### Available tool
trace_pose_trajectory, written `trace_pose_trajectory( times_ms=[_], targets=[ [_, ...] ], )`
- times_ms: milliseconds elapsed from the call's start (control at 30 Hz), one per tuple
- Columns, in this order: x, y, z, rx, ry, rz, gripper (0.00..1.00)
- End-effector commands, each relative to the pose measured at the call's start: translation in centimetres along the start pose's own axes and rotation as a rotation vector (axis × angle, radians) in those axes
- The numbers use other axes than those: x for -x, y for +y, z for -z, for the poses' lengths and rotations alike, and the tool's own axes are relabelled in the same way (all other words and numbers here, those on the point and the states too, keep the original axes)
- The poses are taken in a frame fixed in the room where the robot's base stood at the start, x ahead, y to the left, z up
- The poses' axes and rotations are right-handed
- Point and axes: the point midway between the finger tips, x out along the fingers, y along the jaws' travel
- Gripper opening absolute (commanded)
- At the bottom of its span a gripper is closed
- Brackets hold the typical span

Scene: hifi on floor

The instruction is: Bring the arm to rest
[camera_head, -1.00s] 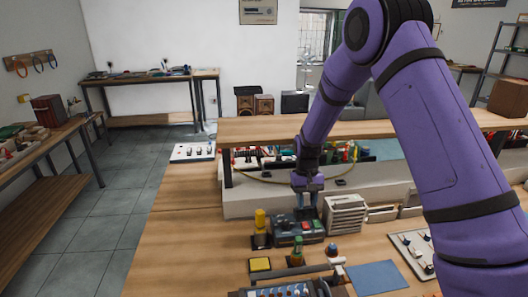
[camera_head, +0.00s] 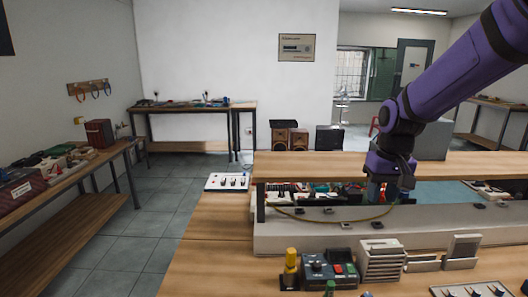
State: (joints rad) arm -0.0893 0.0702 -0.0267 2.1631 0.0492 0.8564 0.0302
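My purple arm comes in from the upper right of the head view and bends down at a dark joint. My gripper (camera_head: 385,190) is at the lower end of the arm, in front of the raised wooden shelf (camera_head: 330,166) and above the grey ledge of the workbench. Its fingers are small and dark against the things behind, so I cannot tell whether they are open or shut. No object is clearly seen in it.
On the bench stand a yellow-topped bottle (camera_head: 291,262), a dark device with buttons (camera_head: 330,268) and a grey slotted rack (camera_head: 382,262). A white switch panel (camera_head: 228,182) lies at the bench's far left. Grey floor (camera_head: 150,215) is open at left.

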Motion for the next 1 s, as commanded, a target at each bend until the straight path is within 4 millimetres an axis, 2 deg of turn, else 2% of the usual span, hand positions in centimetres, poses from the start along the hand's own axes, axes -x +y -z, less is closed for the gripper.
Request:
trace_pose_trajectory(
  times_ms=[33, 200, 500, 733, 1000],
  targets=[
    [1.2, 0.2, -0.9, 0.000, 0.022, 0.001, 0.34],
    [4.2, 0.7, -3.9, 0.003, 0.080, 0.001, 0.34],
    [8.3, 1.5, -9.7, 0.005, 0.183, -0.004, 0.34],
    [10.3, 2.0, -14.3, 0.006, 0.263, -0.011, 0.34],
    [11.4, 2.5, -19.6, 0.006, 0.354, -0.024, 0.34]
  ],
)
